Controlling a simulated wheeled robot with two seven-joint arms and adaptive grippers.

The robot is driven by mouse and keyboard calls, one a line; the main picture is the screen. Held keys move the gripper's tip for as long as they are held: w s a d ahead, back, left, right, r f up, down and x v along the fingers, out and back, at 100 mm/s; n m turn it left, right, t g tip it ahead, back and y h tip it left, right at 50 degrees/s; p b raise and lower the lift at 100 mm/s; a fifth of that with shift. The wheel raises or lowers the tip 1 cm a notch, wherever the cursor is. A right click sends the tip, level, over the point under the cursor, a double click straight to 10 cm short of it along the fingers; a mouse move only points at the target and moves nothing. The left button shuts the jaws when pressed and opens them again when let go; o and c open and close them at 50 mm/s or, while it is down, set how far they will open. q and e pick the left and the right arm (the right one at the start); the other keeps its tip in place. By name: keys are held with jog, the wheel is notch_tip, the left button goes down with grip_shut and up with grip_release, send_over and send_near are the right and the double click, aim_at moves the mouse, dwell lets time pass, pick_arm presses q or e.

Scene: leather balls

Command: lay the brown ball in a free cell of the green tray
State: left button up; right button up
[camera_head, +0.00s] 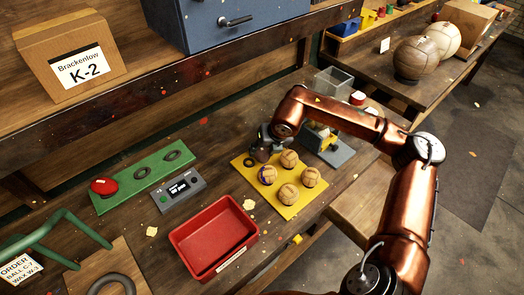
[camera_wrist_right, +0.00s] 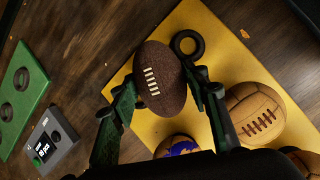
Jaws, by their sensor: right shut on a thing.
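The brown ball (camera_wrist_right: 158,76), dark and oval with white laces, sits between the fingers of my right gripper (camera_wrist_right: 160,95), which is shut on it over the yellow mat. In the head view my right gripper (camera_head: 264,147) is at the mat's far left corner and mostly hides the ball. Whether the ball is clear of the mat I cannot tell. The green tray (camera_head: 122,184) lies to the left. Its left cell holds a red ball (camera_head: 104,186); its middle ring (camera_head: 142,172) and right ring (camera_head: 172,155) are empty. My left gripper is not in view.
The yellow mat (camera_head: 288,212) holds several tan balls and a black ring (camera_wrist_right: 187,45). A grey box with a display (camera_head: 180,189) stands between the mat and the green tray. A red bin (camera_head: 214,238) stands in front. A shelf edge runs above the tray.

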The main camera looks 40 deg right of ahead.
jog(key=shift+r, duration=0.1)
jog(key=shift+f, duration=0.2)
jog(key=o, duration=1.2)
